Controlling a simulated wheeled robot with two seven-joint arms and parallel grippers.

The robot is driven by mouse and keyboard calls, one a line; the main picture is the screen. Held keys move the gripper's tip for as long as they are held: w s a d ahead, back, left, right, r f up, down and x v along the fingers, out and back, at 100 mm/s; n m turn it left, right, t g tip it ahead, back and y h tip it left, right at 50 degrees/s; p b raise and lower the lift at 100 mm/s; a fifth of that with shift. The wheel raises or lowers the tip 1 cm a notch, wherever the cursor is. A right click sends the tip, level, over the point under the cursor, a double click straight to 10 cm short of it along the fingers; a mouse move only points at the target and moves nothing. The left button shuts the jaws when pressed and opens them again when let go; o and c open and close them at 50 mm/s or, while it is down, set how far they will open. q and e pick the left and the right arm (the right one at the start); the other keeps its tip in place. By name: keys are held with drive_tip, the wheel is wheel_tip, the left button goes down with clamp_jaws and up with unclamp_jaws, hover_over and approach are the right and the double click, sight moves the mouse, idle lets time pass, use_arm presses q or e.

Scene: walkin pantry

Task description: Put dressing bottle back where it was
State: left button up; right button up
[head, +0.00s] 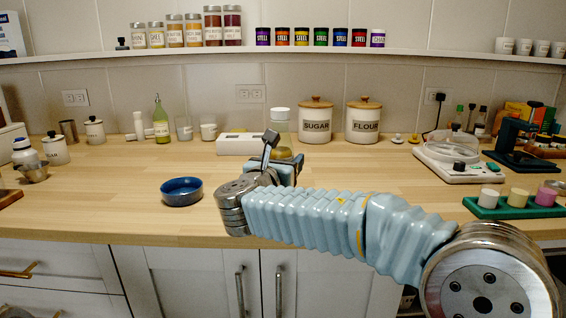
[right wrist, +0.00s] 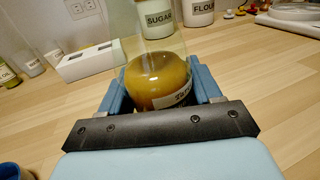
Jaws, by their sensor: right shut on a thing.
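The dressing bottle (head: 280,124), clear glass with amber contents and a pale lid, stands out behind my right gripper (head: 284,161) in the head view. In the right wrist view the dressing bottle (right wrist: 157,78) is upright between the two blue fingers of the right gripper (right wrist: 155,92), which is shut on it. Its label is partly hidden by the gripper's dark edge. I cannot tell whether its base touches the counter. My left gripper is not in view.
Behind the bottle are a white block (head: 239,144), a sugar canister (head: 316,121) and a flour canister (head: 363,121). A blue bowl (head: 181,192) sits front left. A green oil bottle (head: 161,122) stands at the back left. A shelf (head: 440,56) holds jars above.

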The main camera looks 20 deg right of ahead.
drive_tip(key=shift+f, duration=0.15)
drive_tip(key=o, duration=1.4)
drive_tip(key=shift+f, duration=0.15)
drive_tip(key=shift+s+a, duration=0.1)
drive_tip(key=b+v, duration=0.2)
drive_tip(key=v, duration=0.9)
drive_tip(key=shift+s+a, duration=0.2)
drive_tip(key=shift+s, duration=0.1)
